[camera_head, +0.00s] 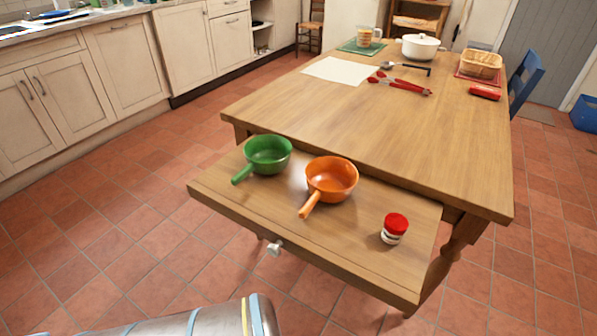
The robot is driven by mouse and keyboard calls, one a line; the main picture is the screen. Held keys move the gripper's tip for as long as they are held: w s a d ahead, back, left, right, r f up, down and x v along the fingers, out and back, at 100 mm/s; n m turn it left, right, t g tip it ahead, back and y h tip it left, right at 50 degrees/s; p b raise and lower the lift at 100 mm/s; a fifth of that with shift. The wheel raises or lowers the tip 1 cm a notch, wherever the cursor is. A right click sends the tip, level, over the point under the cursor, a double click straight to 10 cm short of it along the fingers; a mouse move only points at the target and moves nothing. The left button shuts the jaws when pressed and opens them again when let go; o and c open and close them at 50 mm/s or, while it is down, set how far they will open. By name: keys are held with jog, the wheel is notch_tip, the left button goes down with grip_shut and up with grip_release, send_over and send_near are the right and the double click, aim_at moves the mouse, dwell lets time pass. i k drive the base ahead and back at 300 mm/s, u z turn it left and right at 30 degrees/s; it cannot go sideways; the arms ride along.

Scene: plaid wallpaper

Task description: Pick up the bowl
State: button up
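Two handled bowls sit on the pulled-out wooden leaf at the near side of the table. The green bowl (268,155) is on the left, its short handle pointing toward the lower left. The orange bowl (332,180) is to its right, its handle also pointing to the lower left. Both stand upright, look empty and are apart from each other. A grey cylindrical part at the bottom left, with blue and yellow bands, appears to be my arm. My gripper is not in view.
A red-lidded jar (394,228) stands right of the orange bowl. The leaf (300,240) has a front knob (274,248). The table (400,140) behind holds red-handled utensils (400,84), a white pot (421,47) and a basket (481,65). Its near half is clear.

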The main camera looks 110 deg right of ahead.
aim_at(267, 154)
jog(key=z, duration=3.35)
jog(key=k, duration=0.65)
jog(key=z, duration=1.2)
